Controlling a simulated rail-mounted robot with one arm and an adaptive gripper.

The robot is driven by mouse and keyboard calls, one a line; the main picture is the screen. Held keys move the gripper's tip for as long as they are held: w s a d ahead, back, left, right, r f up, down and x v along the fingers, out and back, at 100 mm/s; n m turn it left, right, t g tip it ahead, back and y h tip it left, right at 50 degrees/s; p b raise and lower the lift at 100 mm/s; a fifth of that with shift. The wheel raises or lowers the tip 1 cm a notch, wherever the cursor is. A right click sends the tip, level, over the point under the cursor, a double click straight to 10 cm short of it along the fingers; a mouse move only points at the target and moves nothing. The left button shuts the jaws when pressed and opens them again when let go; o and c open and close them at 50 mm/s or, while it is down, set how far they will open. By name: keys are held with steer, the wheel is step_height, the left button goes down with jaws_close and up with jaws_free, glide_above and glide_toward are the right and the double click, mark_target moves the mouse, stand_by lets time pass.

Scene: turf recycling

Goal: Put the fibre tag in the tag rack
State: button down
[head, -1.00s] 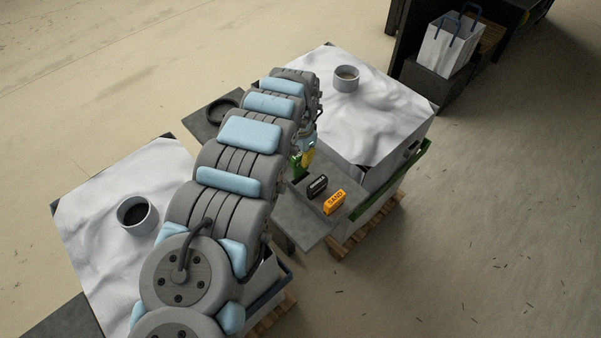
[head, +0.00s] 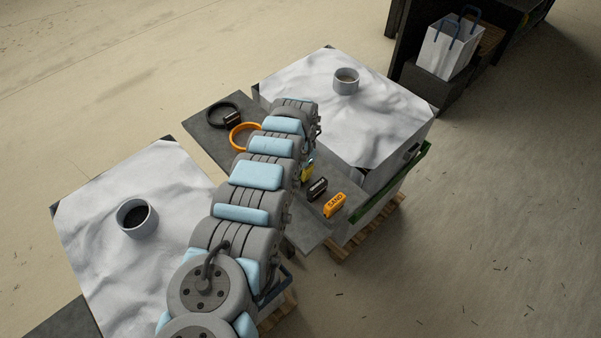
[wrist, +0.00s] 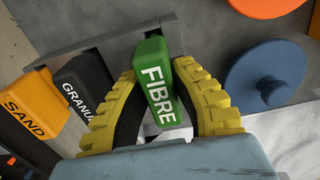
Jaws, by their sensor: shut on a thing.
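The green fibre tag (wrist: 160,88) is between the yellow ribbed fingers of my gripper (wrist: 155,75), which is shut on it, in the wrist view. The tag rack shows as a grey rail (wrist: 105,39) with the orange sand tag (wrist: 33,103) and the black granule tag (wrist: 82,82) standing along it. The fibre tag is at the rail's right part, right of the black tag; I cannot tell whether it is seated. In the head view my arm hides most of the gripper and the fibre tag; the orange tag (head: 334,205) and black tag (head: 317,188) show.
A blue disc with a knob (wrist: 268,78) lies right of my gripper. An orange ring (head: 245,136) and a black ring (head: 222,114) lie on the grey board (head: 205,138). White-covered bales with cups (head: 346,82) (head: 137,217) stand either side.

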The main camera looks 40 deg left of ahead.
steer(key=shift+f, duration=0.3)
steer(key=shift+f, duration=0.2)
steer(key=c, duration=1)
jaws_free()
steer(key=shift+c, duration=0.2)
steer(key=shift+r, duration=0.1)
steer(key=shift+r, duration=6.15)
